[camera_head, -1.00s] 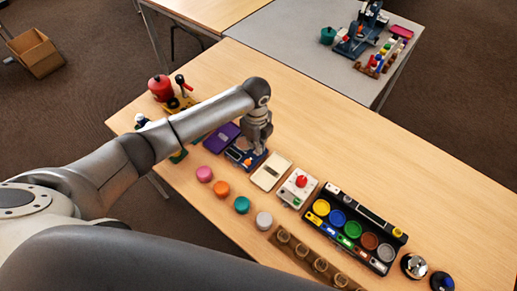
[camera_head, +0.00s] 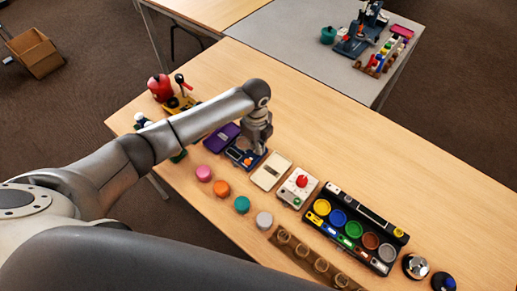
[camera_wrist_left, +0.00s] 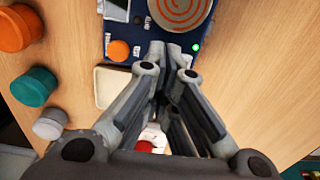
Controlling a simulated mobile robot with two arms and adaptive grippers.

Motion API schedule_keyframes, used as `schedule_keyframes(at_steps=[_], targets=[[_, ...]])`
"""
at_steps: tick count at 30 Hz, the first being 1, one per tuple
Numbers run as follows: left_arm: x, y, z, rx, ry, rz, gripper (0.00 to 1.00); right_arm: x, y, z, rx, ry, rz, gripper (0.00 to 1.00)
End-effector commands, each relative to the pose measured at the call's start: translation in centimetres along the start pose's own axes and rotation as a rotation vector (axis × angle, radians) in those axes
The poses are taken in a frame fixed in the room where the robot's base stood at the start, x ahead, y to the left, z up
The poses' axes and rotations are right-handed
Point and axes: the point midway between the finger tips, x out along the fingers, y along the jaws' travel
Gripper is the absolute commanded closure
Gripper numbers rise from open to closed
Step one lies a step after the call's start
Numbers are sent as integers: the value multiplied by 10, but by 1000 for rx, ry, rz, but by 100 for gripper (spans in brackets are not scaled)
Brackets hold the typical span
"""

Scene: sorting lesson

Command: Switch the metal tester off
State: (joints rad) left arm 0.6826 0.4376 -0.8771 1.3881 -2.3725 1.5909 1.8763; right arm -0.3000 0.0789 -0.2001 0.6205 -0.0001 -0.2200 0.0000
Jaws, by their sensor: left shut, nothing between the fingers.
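The metal tester is a dark blue box (camera_head: 243,160) on the wooden table, partly hidden by my left gripper in the head view. In the left wrist view, the tester (camera_wrist_left: 130,25) shows a spiral plate (camera_wrist_left: 180,8), an orange round button (camera_wrist_left: 118,50) and a lit green light (camera_wrist_left: 195,47). My left gripper (camera_wrist_left: 167,48) is shut and empty. Its fingertips are over the tester's edge, between the orange button and the green light, and hide what is under them. I cannot tell if they touch it. In the head view, the left gripper (camera_head: 260,150) points down. My right gripper is not in view.
A cream flat box (camera_head: 270,171) and a white box with a red knob (camera_head: 297,187) stand right of the tester. A purple case (camera_head: 221,137) is on its left. Pink, orange, teal and grey round pieces (camera_head: 242,204) lie in front. The table behind is clear.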

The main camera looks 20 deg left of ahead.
Motion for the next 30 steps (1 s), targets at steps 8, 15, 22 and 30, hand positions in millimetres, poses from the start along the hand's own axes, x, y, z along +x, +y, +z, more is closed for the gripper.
schedule_keyframes(at_steps=[8,15,22,30], targets=[[5,0,0,0,0,0,100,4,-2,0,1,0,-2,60],[9,0,0,0,0,0,100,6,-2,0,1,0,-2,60],[12,0,0,0,0,0,100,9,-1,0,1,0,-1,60],[15,0,0,0,0,-1,100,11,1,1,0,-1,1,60]])
